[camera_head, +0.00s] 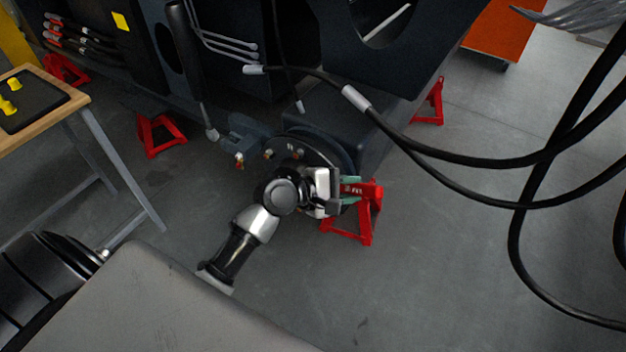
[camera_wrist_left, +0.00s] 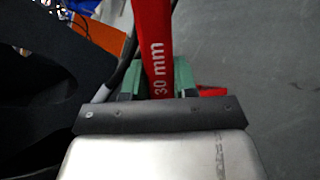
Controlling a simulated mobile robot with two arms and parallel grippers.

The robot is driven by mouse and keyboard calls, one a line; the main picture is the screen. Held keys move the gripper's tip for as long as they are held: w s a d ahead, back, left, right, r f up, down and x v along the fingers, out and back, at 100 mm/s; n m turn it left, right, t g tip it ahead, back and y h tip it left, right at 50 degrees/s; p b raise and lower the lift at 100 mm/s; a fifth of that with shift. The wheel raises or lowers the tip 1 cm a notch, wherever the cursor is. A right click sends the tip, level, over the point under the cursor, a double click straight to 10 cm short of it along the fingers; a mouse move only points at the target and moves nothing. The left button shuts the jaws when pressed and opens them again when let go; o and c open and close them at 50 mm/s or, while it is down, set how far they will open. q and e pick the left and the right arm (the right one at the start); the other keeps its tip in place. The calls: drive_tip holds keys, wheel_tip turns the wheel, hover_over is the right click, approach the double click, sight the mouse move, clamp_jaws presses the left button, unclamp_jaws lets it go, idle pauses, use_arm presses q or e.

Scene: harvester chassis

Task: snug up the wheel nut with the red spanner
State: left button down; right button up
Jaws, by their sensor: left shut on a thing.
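My left gripper (camera_head: 350,190) reaches in front of the hub and is shut on the red spanner (camera_head: 371,190), with green finger pads on both sides of it. In the left wrist view the gripper (camera_wrist_left: 157,82) holds the spanner (camera_wrist_left: 153,35), whose red shank reads "30 mm" and runs up out of the picture. The dark round wheel hub (camera_head: 322,150) carries several brassy nuts, one of them a wheel nut (camera_head: 268,154) near its upper left. My wrist hides the lower hub. I cannot see the spanner's jaw on any nut. My right gripper is not in view.
A red axle stand (camera_head: 366,229) stands just behind the spanner, and another red stand (camera_head: 160,135) is at the left. Black hoses (camera_head: 450,160) hang across the right. A wooden-topped table (camera_head: 75,98) is at the far left. The grey floor at lower right is clear.

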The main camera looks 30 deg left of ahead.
use_arm(q)
drive_tip(key=w+a+f+n+t+y+b, duration=0.2)
drive_tip(key=a+n+t+y, duration=0.4)
drive_tip(key=a, duration=0.4)
drive_tip(key=shift+t+y, duration=0.4)
drive_tip(key=shift+t, duration=0.3)
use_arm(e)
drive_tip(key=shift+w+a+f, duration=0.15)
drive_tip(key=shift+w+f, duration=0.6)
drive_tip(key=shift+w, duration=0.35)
use_arm(q)
drive_tip(key=w, duration=0.4)
drive_tip(key=shift+w+d+r, duration=0.1)
drive_tip(key=shift+w+d, duration=0.2)
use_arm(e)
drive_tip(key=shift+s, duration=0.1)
